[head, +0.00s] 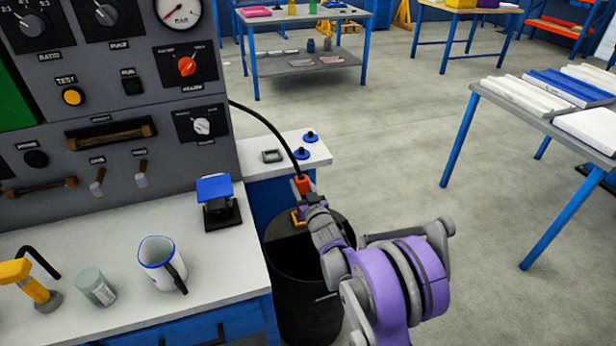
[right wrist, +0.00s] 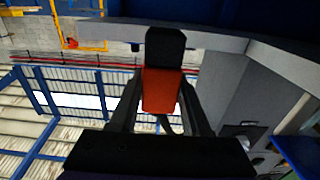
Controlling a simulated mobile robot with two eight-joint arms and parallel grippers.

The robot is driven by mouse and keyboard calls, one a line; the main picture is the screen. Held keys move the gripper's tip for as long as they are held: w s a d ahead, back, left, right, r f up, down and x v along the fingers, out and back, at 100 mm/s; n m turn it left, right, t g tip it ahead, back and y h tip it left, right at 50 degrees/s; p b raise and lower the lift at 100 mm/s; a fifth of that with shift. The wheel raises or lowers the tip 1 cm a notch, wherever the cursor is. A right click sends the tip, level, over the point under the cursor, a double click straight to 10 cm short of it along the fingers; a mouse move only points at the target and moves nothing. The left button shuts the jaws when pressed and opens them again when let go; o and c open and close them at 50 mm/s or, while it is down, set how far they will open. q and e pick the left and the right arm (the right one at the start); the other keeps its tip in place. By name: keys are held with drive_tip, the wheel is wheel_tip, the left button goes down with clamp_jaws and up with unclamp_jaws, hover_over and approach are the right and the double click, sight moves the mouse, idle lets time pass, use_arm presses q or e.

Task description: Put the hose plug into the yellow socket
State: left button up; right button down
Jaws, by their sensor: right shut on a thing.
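The hose plug (head: 303,185) is orange-red, with a black hose running from its top to the grey panel. My right gripper (head: 309,196) is shut on it, above a black drum and beside the white side ledge. In the right wrist view the orange plug (right wrist: 161,92) sits between the two dark fingers, with a black end beyond it. A small yellow piece (head: 297,217) shows just below the gripper in the head view; I cannot tell whether it is the yellow socket. No other yellow socket can be made out. My left gripper is not in view.
The ledge (head: 322,153) carries two blue round fittings (head: 310,137) and a grey square part (head: 271,156). The black drum (head: 300,300) stands below. The white counter (head: 110,235) holds a mug (head: 157,262), a glass jar (head: 96,287) and a blue-topped device (head: 217,200).

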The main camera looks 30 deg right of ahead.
drive_tip(key=shift+w+f+b, duration=0.1)
drive_tip(key=shift+f+b, duration=0.35)
drive_tip(key=shift+f, duration=0.3)
wheel_tip(320, 180, down, 6)
drive_tip(key=b, duration=0.4)
drive_tip(key=shift+r, duration=0.2)
drive_tip(key=shift+f+b, duration=0.7)
drive_tip(key=shift+f, duration=0.3)
drive_tip(key=shift+f, duration=0.4)
drive_tip(key=shift+c, duration=1.4)
unclamp_jaws()
